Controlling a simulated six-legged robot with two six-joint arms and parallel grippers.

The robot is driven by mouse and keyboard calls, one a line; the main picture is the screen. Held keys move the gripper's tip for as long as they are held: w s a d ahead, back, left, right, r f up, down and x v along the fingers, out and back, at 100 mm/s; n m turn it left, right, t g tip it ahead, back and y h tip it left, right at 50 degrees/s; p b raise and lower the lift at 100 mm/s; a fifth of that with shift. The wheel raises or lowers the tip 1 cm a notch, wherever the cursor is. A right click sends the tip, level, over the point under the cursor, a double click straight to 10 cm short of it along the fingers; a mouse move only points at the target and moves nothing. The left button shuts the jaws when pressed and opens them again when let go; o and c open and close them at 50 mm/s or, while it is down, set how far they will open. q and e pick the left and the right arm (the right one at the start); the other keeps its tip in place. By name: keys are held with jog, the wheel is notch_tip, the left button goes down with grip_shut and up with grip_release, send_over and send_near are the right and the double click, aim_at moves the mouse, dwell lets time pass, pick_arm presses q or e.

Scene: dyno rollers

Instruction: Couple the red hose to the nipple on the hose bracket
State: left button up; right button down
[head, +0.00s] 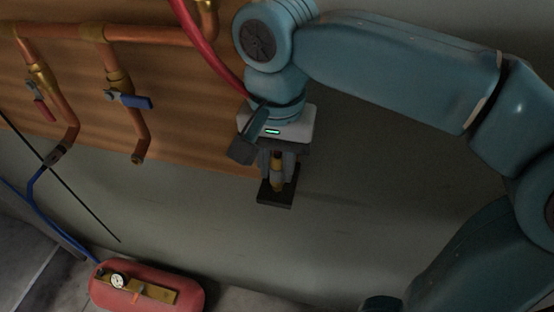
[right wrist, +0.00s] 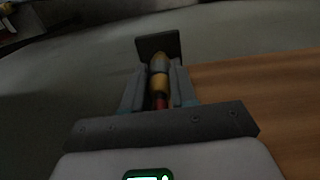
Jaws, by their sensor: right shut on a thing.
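The red hose (head: 205,45) comes down from the top of the head view and passes behind my right arm. My right gripper (head: 277,174) points down and is shut on the hose's brass end. In the right wrist view the gripper (right wrist: 159,95) has the brass end (right wrist: 159,83) between its fingers, with a bit of red hose (right wrist: 160,102) behind it. The dark hose bracket (head: 275,199) is just beyond the fingertips, and also shows in the right wrist view (right wrist: 158,42). Brass reaches close to the bracket; I cannot tell nipple from hose end there. My left gripper is out of view.
A wooden panel (head: 195,95) carries copper pipes (head: 60,32) with a red-handled valve (head: 42,108) and a blue-handled valve (head: 130,99). A red tank with a gauge (head: 118,281) lies at the lower left, with a blue hose (head: 45,215). The grey surface around the bracket is clear.

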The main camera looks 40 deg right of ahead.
jog(key=shift+f+b, duration=0.3)
jog(key=shift+f, duration=0.25)
jog(key=c, duration=0.8)
grip_release()
notch_tip(320, 180, up, 8)
jog(key=shift+f+p, duration=0.25)
jog(key=shift+p, duration=0.65)
